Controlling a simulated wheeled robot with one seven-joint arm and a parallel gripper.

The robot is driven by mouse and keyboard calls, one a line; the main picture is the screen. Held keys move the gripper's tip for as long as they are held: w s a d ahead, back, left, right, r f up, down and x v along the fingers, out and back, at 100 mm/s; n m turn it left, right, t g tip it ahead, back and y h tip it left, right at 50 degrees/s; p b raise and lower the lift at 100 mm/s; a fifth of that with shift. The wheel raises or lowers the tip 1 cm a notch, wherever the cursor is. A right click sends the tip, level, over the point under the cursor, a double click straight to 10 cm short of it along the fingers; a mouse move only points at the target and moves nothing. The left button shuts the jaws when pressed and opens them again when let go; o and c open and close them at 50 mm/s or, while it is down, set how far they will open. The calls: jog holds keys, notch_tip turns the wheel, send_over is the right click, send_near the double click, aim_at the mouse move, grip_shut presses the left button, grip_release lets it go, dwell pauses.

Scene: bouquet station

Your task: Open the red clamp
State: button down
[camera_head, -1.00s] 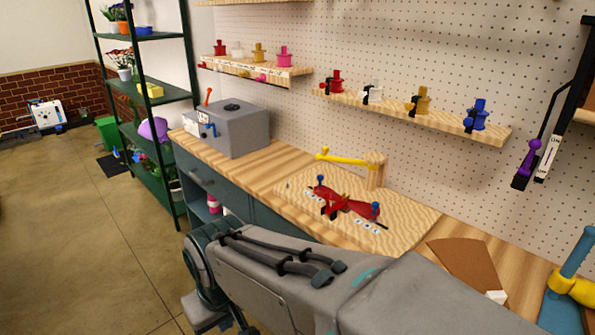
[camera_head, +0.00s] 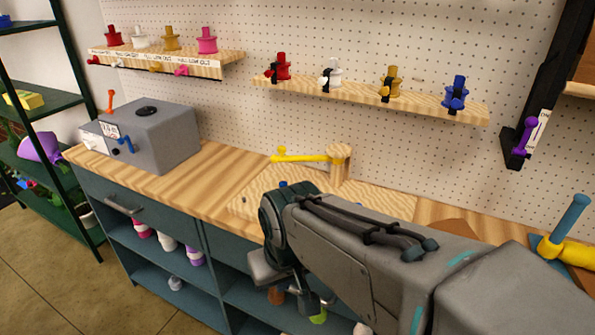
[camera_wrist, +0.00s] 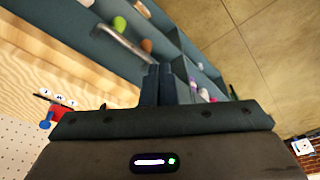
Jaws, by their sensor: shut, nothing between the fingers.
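A red clamp-like fixture (camera_wrist: 64,113) with a blue knob (camera_wrist: 45,124) shows at the left edge of the wrist view, partly cut off by my gripper's body. In the head view my arm hides nearly all of it; a blue knob (camera_head: 283,184) shows just above the arm, on the wooden board (camera_head: 246,204). My gripper (camera_wrist: 158,70) is shut and empty. In the wrist view it points along the cabinet front, apart from the red fixture.
A yellow lever (camera_head: 305,158) on a wooden post stands behind the board. A grey box (camera_head: 165,135) with a blue crank sits on the bench at left. Pegboard shelves (camera_head: 420,107) hold coloured spools. Open cabinet shelves (camera_head: 150,270) lie below the bench.

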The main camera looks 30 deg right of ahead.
jog(key=shift+s+a, duration=0.1)
jog(key=w+d+r+m+g+y+p, duration=0.2)
jog(key=w+d+r+m, duration=0.4)
jog(key=w+d, duration=0.4)
jog(key=w+d+r+m+g+y+p, duration=0.2)
jog(key=w+d+r+m, duration=0.4)
jog(key=w+d, duration=0.5)
jog(key=shift+d+r+p, duration=0.2)
jog(key=shift+d+p, duration=0.6)
jog(key=shift+p, duration=0.1)
jog(key=x, duration=0.4)
jog(key=a+x, duration=0.1)
jog(key=x, duration=0.2)
jog(key=s+a+r+x, duration=0.1)
jog(key=x, duration=0.3)
jog(key=shift+s+a+f+p, duration=0.15)
jog(key=shift+f+p, duration=0.2)
jog(key=shift+f, duration=0.05)
jog(key=shift+s+a+f, duration=0.25)
jog(key=shift+a+f, duration=0.05)
jog(key=shift+a, duration=0.2)
